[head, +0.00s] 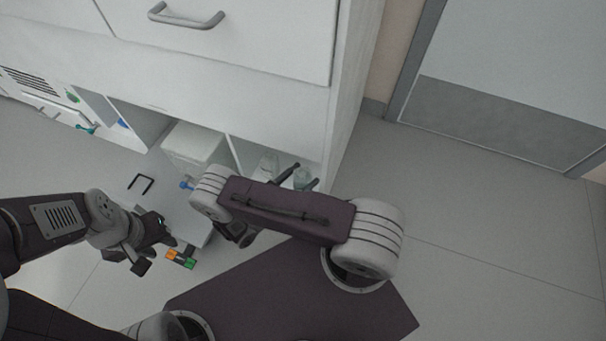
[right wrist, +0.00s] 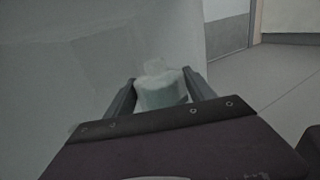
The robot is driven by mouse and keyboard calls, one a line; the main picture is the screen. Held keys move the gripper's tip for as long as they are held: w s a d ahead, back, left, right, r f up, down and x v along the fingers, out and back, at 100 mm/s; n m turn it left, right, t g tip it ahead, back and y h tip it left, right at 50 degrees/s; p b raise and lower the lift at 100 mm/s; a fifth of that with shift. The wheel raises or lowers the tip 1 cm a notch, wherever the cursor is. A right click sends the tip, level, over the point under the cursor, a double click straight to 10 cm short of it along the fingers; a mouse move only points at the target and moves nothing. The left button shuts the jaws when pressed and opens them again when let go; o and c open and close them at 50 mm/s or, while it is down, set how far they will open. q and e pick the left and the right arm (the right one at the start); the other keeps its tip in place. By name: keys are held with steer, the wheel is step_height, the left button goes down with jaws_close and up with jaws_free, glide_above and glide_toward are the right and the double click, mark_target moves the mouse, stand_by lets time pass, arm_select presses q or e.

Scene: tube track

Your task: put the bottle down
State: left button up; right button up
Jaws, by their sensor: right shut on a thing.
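A pale translucent bottle (right wrist: 161,92) stands between the two dark fingers of my right gripper (right wrist: 160,88) in the right wrist view. The fingers are shut on its sides. In the head view the bottle (head: 302,178) is small and partly hidden by my right gripper (head: 300,177), in front of the low open compartment of the white cabinet. Whether its base touches a surface is hidden. My left gripper (head: 158,254) is at the left of the head view, its fingers apart and nothing seen between them.
Another clear bottle (head: 268,165) stands in the cabinet's low compartment (head: 240,152). The floor (head: 480,260) at the right is clear.

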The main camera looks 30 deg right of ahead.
steer(key=w+d+f+b, duration=0.1)
steer(key=f+b, duration=0.1)
steer(key=w+d+f+b, duration=0.1)
steer(key=w+f+b, duration=0.1)
steer(key=f+b, duration=0.1)
steer(key=w+d+f+b, duration=0.2)
steer(key=f+b, duration=0.1)
steer(key=shift+w+f, duration=0.15)
steer(key=shift+f, duration=0.1)
steer(key=shift+a+r, duration=0.1)
steer(key=shift+r, duration=0.2)
steer(key=shift+f, duration=0.15)
steer(key=o, duration=1.7)
steer(key=shift+c, duration=0.2)
